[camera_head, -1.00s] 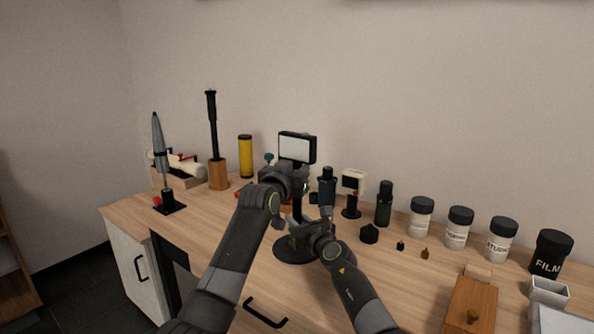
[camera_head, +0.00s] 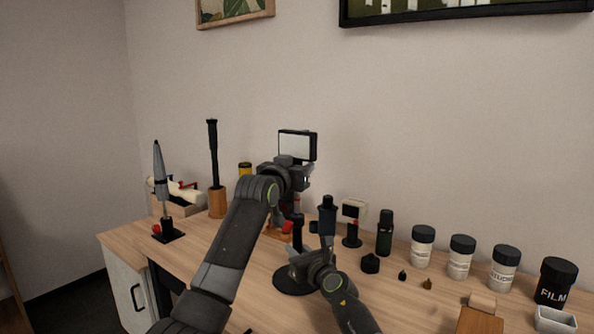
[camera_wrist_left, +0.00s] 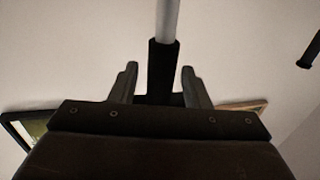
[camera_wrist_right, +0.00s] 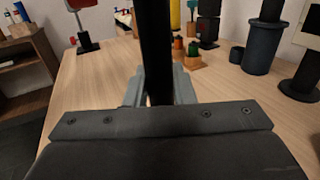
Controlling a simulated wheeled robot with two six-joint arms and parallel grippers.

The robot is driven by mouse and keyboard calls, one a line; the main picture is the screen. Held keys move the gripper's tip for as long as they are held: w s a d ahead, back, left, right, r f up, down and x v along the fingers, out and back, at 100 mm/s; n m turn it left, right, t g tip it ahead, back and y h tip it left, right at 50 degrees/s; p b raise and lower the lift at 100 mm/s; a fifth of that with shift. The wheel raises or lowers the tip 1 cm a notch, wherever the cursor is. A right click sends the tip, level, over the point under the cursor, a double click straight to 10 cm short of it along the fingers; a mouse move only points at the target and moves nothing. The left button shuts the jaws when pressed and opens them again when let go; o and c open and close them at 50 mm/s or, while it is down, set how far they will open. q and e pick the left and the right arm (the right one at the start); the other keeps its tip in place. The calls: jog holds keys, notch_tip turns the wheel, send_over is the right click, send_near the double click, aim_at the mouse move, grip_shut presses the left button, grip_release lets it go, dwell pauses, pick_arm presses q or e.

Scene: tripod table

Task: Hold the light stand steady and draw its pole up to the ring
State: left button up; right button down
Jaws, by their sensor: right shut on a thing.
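The light stand has a lit-looking rectangular panel head (camera_head: 297,145), a black lower pole (camera_head: 297,232) and a round black base (camera_head: 290,280) on the desk. My left gripper (camera_head: 297,180) is just below the head. In the left wrist view its fingers (camera_wrist_left: 159,80) stand either side of a black sleeve (camera_wrist_left: 162,65), with gaps visible, and a pale grey pole (camera_wrist_left: 167,18) extends from the sleeve. My right gripper (camera_head: 300,258) is low on the stand, shut on the black pole, which also shows in the right wrist view (camera_wrist_right: 155,45). I cannot make out a ring.
A dark bottle (camera_head: 386,233) and several white jars (camera_head: 423,246) line the right. Small items crowd behind the stand. The desk front edge is near.

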pick_arm(q)
jog(key=shift+s+f, duration=0.1)
pick_arm(e)
jog(key=shift+f, duration=0.1)
pick_arm(q)
jog(key=v, duration=1.2)
dwell(0.5)
pick_arm(e)
jog(key=c, duration=1.1)
grip_release()
jog(key=shift+c, duration=0.2)
jog(key=shift+s, duration=0.1)
